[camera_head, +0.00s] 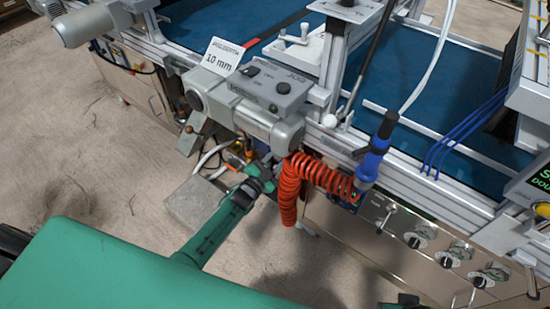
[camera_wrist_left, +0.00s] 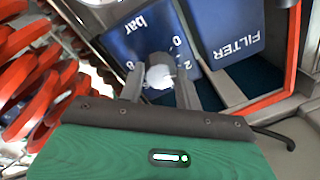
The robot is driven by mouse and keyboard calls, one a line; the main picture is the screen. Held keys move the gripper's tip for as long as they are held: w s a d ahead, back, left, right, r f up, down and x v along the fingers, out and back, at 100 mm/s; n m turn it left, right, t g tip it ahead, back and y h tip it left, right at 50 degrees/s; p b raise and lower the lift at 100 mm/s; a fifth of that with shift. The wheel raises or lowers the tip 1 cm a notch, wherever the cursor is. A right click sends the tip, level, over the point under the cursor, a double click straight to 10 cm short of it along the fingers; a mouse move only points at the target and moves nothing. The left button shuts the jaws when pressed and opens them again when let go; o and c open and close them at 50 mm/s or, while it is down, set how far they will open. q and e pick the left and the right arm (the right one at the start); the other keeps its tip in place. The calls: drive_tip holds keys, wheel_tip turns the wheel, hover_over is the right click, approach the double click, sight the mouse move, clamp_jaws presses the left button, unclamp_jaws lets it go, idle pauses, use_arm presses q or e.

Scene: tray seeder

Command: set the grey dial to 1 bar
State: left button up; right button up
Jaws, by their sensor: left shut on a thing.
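In the left wrist view the grey dial (camera_wrist_left: 160,72) is a small pale knob on a blue panel (camera_wrist_left: 135,35) marked "bar" with numbers 8, 0 and 2 around it. My left gripper (camera_wrist_left: 160,80) is shut on the dial, one finger on each side. Its fingers hide part of the scale, and I cannot read the dial's setting. In the head view my left gripper (camera_head: 264,176) reaches under the machine's edge beside the red coiled hose; I cannot make out the dial there. A dark and green part at the bottom edge (camera_head: 405,301) may be my right gripper; its fingers do not show clearly.
A red coiled hose (camera_head: 290,190) hangs close to the right of my left gripper and shows at left in the wrist view (camera_wrist_left: 30,75). A blue "FILTER" panel (camera_wrist_left: 228,35) lies beside the dial. A steel front with several black knobs (camera_head: 415,241) is at right.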

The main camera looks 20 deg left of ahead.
use_arm(q)
drive_tip(key=shift+n+y+p, duration=0.4)
drive_tip(key=shift+n+p, duration=0.2)
drive_tip(key=shift+n, duration=1.6)
use_arm(e)
drive_tip(key=shift+s+x, duration=0.2)
drive_tip(key=shift+x, duration=1.35)
drive_tip(key=shift+f, duration=0.15)
use_arm(q)
drive_tip(key=o, duration=1)
use_arm(e)
drive_tip(key=shift+w, duration=0.1)
use_arm(q)
drive_tip(key=shift+s, duration=0.1)
drive_tip(key=p+v, duration=0.1)
drive_tip(key=v, duration=1.2)
drive_tip(key=shift+s+a, duration=0.2)
drive_tip(key=shift+s, duration=0.1)
use_arm(e)
wheel_tip(320, 180, down, 3)
drive_tip(key=shift+g, duration=0.4)
use_arm(q)
drive_tip(key=shift+f, duration=0.1)
use_arm(e)
drive_tip(key=shift+a, duration=0.1)
